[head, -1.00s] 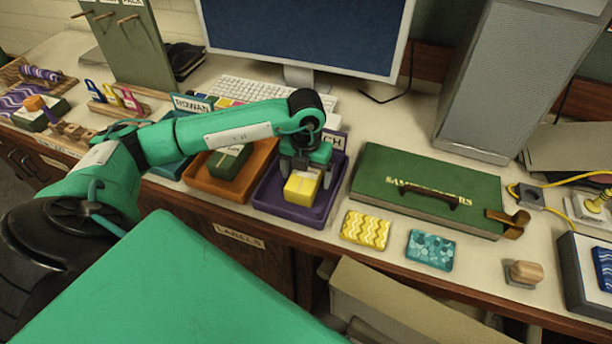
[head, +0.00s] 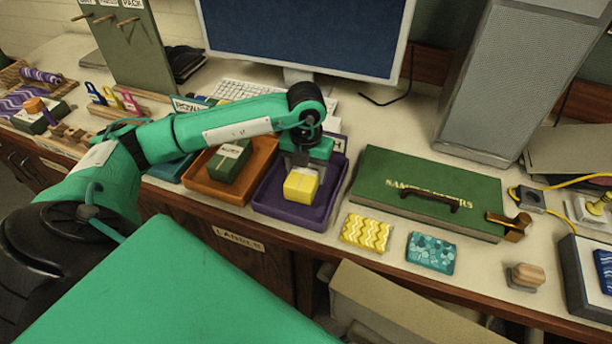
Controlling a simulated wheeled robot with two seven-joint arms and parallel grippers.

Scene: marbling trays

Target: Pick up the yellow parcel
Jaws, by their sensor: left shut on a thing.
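The yellow parcel (head: 300,186) is a small box with a pale band, at the purple tray (head: 289,212) in the middle of the bench. My left gripper (head: 303,167) comes down on it from behind and above and is shut on it. The fingertips are partly hidden behind the parcel. I cannot tell whether the parcel touches the tray floor or is slightly raised. My right gripper is not in view.
An orange tray (head: 203,184) with a green parcel (head: 231,160) stands left of the purple tray. A green case (head: 430,185) stands to the right. A yellow patterned block (head: 366,232) and a teal one (head: 430,252) lie in front of it. A monitor (head: 305,35) stands behind.

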